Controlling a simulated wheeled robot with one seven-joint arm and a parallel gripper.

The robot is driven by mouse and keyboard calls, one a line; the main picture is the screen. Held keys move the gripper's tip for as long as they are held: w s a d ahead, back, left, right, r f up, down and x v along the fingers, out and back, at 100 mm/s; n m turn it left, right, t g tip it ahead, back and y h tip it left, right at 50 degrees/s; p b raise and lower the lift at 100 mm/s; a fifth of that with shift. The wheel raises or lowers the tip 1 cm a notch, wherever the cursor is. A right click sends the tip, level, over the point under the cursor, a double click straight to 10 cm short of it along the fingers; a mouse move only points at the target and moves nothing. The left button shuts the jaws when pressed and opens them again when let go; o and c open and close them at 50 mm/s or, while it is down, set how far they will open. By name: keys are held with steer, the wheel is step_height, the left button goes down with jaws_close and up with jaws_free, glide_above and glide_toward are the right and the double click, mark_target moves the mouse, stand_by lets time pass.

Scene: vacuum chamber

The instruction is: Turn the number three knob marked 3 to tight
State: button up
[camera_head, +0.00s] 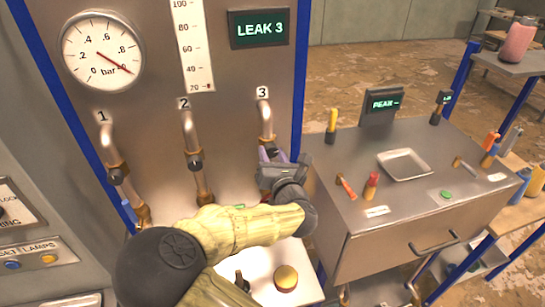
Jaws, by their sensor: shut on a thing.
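The steel panel carries pipes marked 1 (102,116), 2 (184,103) and 3 (262,92). Under the 3 label, a curved pipe (266,120) runs down to a brass-coloured fitting. My gripper (280,154) is at that fitting, its fingers shut on the number three knob, which is mostly hidden behind my gripper and wrist. The dark knobs on pipe 1 (113,176) and pipe 2 (195,163) are in plain view. I cannot tell how far knob three is turned.
A round bar gauge (102,50) and a vertical scale (192,45) are on the panel. A white surface with a yellow button (286,277) lies below my arm. To the right, a metal bench (345,215) holds a tray (404,164), a small screen (385,103) and several tools.

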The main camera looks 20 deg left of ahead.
steer(key=shift+m+b, duration=0.3)
steer(key=shift+m, duration=0.9)
steer(key=shift+a, duration=0.1)
steer(key=o, duration=1)
steer(key=shift+w, duration=0.15)
